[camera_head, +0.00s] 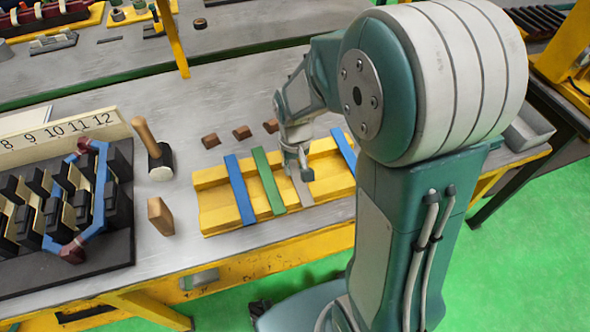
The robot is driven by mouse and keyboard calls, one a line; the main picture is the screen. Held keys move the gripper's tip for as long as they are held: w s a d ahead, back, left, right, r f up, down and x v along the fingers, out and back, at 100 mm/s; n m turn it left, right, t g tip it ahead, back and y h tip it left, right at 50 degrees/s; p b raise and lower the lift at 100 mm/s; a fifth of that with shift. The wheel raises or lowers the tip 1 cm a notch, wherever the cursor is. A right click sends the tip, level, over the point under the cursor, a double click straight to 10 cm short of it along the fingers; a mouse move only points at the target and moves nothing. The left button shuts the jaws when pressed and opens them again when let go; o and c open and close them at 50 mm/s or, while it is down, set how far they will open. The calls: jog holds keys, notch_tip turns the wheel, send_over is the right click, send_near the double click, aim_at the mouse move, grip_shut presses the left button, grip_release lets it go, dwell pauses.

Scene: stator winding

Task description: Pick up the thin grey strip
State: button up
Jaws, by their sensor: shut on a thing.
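The thin grey strip (302,191) lies across the yellow tray (215,200), between the green strip (267,178) and the right blue strip (344,150). My gripper (304,175) is over the strip's upper part, fingers pointing down, shut on it. The gripper and wrist hide the strip's far end. The strip appears to be at or just above the tray; the gap cannot be told. Another blue strip (240,190) lies left of the green one.
A mallet (155,150) and a wooden block (160,216) stand left of the tray. Small brown blocks (241,132) lie behind it. The dark stator fixture (110,255) with a numbered board (60,133) is at left. A yellow post (172,40) rises behind.

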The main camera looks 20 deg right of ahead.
jog(key=shift+s+d, duration=0.15)
jog(key=shift+d, duration=0.05)
jog(key=shift+r, duration=0.2)
grip_shut()
notch_tip(320, 180, up, 2)
jog(key=shift+r, duration=0.2)
jog(key=s+d+r, duration=0.8)
jog(key=s+r, duration=0.2)
jog(key=s, duration=0.1)
jog(key=shift+d, duration=0.2)
jog(key=o, duration=1.1)
grip_release()
